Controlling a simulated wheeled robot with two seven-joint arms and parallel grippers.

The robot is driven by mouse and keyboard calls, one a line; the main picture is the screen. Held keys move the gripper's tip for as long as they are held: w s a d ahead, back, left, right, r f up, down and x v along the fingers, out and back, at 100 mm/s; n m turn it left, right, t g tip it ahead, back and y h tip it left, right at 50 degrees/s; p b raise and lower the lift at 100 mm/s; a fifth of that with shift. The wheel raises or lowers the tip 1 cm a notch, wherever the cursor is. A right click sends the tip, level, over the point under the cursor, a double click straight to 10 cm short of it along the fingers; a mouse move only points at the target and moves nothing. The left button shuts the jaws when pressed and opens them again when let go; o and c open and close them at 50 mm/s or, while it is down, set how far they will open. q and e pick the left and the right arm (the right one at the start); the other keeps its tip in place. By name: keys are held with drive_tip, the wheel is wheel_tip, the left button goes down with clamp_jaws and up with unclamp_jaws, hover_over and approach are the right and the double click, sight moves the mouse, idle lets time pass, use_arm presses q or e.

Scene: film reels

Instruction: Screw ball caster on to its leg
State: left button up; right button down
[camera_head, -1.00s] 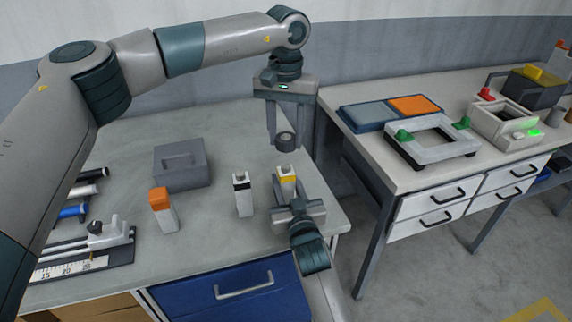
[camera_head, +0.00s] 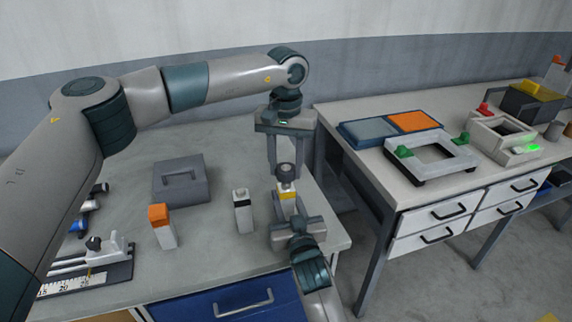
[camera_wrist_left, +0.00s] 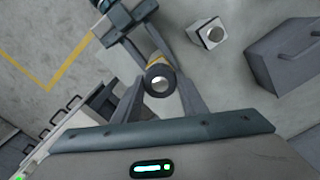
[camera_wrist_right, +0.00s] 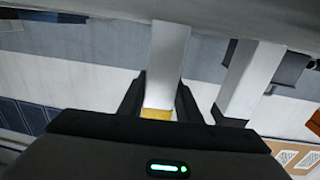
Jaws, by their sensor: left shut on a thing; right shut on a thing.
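The ball caster (camera_head: 286,171) is a small dark cylinder. My left gripper (camera_head: 288,166) is shut on it, pointing down. In the left wrist view the caster (camera_wrist_left: 160,78) shows end-on with a bright round centre between the left fingers (camera_wrist_left: 162,90). Directly below it stands a white leg with a yellow band (camera_head: 287,195). The caster is at the leg's top; whether its thread is engaged cannot be told. My right gripper (camera_head: 290,212) is shut on this leg from the front. The right wrist view shows the white leg (camera_wrist_right: 170,55) between the right fingers (camera_wrist_right: 160,98).
A white leg with a black band (camera_head: 242,212) and one with an orange top (camera_head: 162,228) stand to the left. A grey box (camera_head: 181,182) is behind them. A ruler fixture (camera_head: 90,272) lies at front left. The second table (camera_head: 385,172) is to the right.

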sight(286, 202)
use_arm(q)
drive_tip(key=shift+f, duration=0.1)
drive_tip(key=shift+f, duration=0.8)
drive_tip(key=shift+f, duration=0.6)
idle(0.4)
drive_tip(key=m, duration=0.6)
drive_tip(key=shift+m, duration=0.3)
drive_tip(key=o, duration=1.1)
drive_tip(key=shift+c, duration=0.2)
drive_tip(key=shift+r, duration=0.1)
